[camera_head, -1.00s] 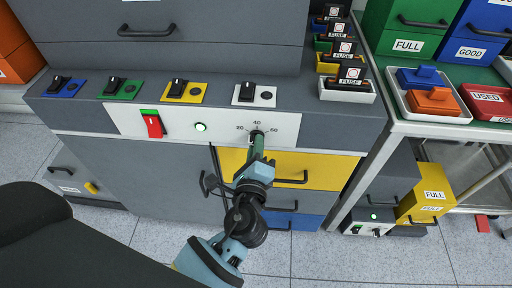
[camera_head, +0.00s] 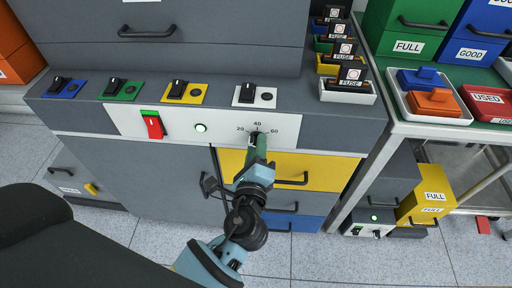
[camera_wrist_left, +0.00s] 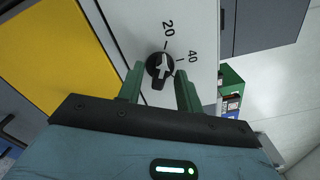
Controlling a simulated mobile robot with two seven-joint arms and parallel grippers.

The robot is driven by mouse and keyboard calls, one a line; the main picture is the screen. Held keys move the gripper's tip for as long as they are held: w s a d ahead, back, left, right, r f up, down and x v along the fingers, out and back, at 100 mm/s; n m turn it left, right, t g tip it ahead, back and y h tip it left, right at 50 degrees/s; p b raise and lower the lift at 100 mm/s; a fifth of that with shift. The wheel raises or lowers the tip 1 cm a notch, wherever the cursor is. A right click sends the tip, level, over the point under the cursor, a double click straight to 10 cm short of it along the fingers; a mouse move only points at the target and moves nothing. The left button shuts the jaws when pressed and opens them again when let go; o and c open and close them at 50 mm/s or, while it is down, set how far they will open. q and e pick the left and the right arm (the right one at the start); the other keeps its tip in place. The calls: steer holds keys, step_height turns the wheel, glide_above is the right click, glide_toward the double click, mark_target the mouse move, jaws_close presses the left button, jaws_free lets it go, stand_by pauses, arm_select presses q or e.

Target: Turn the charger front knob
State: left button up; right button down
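The charger front knob (camera_wrist_left: 158,66) is a round black knob with a white arrow on the white front panel (camera_head: 285,129). In the head view the knob is mostly hidden behind my left gripper (camera_head: 257,141), under the printed 20, 40 and 60. In the left wrist view the two green fingers (camera_wrist_left: 159,72) stand apart, one on each side of the knob. A gap shows at the fingers' sides; contact is not visible. My right gripper is not in view.
The panel also has a red switch (camera_head: 153,126) and a lit green lamp (camera_head: 201,128). Black switches on coloured plates line the ledge above. A yellow drawer (camera_head: 315,169) lies just below the panel. Fuse holders (camera_head: 347,90) stand at the right end of the ledge.

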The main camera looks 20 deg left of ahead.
arm_select(q)
steer(key=v, duration=0.7)
steer(key=shift+s, duration=0.3)
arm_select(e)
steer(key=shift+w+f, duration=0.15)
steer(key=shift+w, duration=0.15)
arm_select(q)
steer(key=shift+d, duration=0.1)
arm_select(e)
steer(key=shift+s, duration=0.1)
